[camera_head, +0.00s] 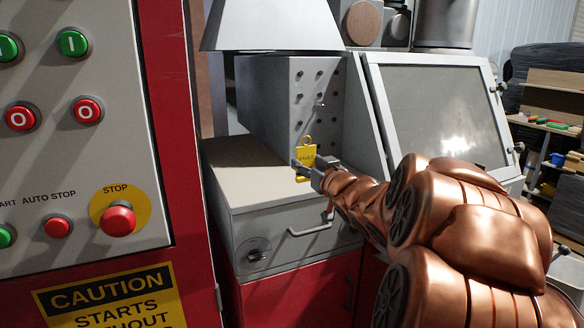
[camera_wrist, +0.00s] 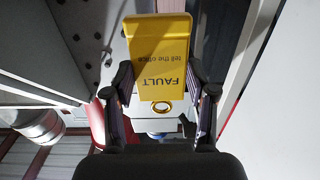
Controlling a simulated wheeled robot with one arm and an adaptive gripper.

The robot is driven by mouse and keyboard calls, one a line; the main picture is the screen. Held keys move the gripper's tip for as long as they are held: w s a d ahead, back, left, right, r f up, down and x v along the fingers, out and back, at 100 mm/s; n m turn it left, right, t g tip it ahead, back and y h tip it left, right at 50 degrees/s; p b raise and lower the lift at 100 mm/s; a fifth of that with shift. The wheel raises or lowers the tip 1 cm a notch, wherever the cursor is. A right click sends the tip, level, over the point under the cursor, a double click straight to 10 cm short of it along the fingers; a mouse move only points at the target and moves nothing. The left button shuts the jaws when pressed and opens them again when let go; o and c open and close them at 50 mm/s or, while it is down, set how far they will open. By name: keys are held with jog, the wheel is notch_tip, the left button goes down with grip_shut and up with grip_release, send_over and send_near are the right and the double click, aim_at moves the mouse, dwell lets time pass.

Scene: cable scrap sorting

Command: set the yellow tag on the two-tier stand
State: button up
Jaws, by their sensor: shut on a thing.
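The yellow tag (camera_head: 306,155) with dark lettering and a ring at its top is in my gripper (camera_head: 308,168), in the middle of the head view. It is upright in front of the grey machine with holes in its face. In the wrist view the tag (camera_wrist: 158,50) appears upside down, reads "FAULT", and sits between the two fingers of my gripper (camera_wrist: 160,88), which are shut on its sides. I cannot make out a two-tier stand for certain in either view.
A red and grey control panel (camera_head: 75,190) with buttons stands close on the left. Below the tag is a grey cabinet top (camera_head: 240,180) with a drawer handle (camera_head: 312,228). A hooded window (camera_head: 440,110) is right of it. Shelves (camera_head: 550,125) with small coloured things stand far right.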

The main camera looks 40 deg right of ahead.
jog(key=d+x, duration=0.1)
jog(key=x, duration=0.3)
jog(key=f+x, duration=0.1)
jog(key=x, duration=0.3)
jog(key=s+d+p+x, duration=0.1)
jog(key=x, duration=0.4)
jog(key=shift+w+d+f, duration=0.15)
jog(key=shift+d+f, duration=0.1)
jog(key=shift+d, duration=0.15)
jog(key=shift+w+d+f, duration=0.1)
jog(key=shift+w+f, duration=0.05)
jog(key=shift+f, duration=1.6)
jog(key=shift+f, duration=0.15)
jog(key=o, duration=0.8)
jog(key=shift+o, duration=0.2)
jog(key=b+v, duration=0.1)
jog(key=v, duration=1.1)
